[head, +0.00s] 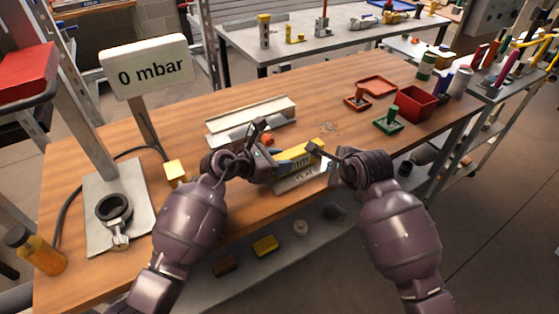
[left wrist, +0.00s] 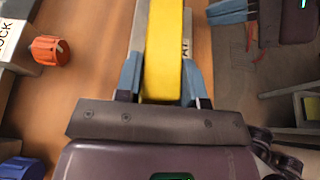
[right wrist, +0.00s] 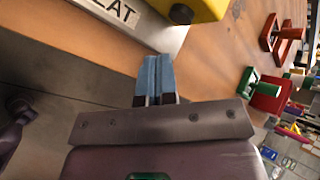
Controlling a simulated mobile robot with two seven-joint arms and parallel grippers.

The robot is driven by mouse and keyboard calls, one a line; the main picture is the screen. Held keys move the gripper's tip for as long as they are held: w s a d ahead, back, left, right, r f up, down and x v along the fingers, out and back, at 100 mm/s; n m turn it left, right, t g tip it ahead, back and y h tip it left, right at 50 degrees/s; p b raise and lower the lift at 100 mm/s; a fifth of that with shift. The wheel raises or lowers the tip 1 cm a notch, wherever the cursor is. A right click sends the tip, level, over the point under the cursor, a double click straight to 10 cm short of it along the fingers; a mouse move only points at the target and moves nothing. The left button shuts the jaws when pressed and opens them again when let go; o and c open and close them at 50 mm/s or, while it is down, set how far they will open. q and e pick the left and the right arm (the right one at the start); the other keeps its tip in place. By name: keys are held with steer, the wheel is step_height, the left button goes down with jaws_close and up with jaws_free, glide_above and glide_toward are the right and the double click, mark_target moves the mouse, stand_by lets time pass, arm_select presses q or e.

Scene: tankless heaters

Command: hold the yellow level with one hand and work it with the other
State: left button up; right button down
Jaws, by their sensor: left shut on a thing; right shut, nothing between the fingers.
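The yellow level (head: 314,146) is over the front part of the wooden bench, beside a metal plate (head: 300,181) with partly hidden lettering. My left gripper (head: 291,155) is shut on the level; in the left wrist view the blue fingers flank the level's yellow body (left wrist: 163,50). In the right wrist view part of the level (right wrist: 205,8) shows at the top edge, with a black knob (right wrist: 181,14) on it. My right gripper (right wrist: 159,62) is shut and empty, just right of the level in the head view, apart from it in the right wrist view.
An orange knob (left wrist: 48,50) is beside a plate lettered "LOCK". A silver channel (head: 250,120) lies behind my grippers. A "0 mbar" sign (head: 146,68) stands at left. A red bin (head: 415,102) and a green stand (head: 388,124) are at right. The bench's middle (head: 330,105) is mostly clear.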

steer(key=shift+s+d, duration=0.6)
steer(key=shift+s, duration=0.25)
steer(key=shift+s+d, duration=0.6)
steer(key=shift+s, duration=0.25)
arm_select(q)
steer(key=o, duration=1.1)
steer(key=shift+a, duration=0.1)
steer(key=v, duration=1.2)
steer(key=shift+f, duration=0.1)
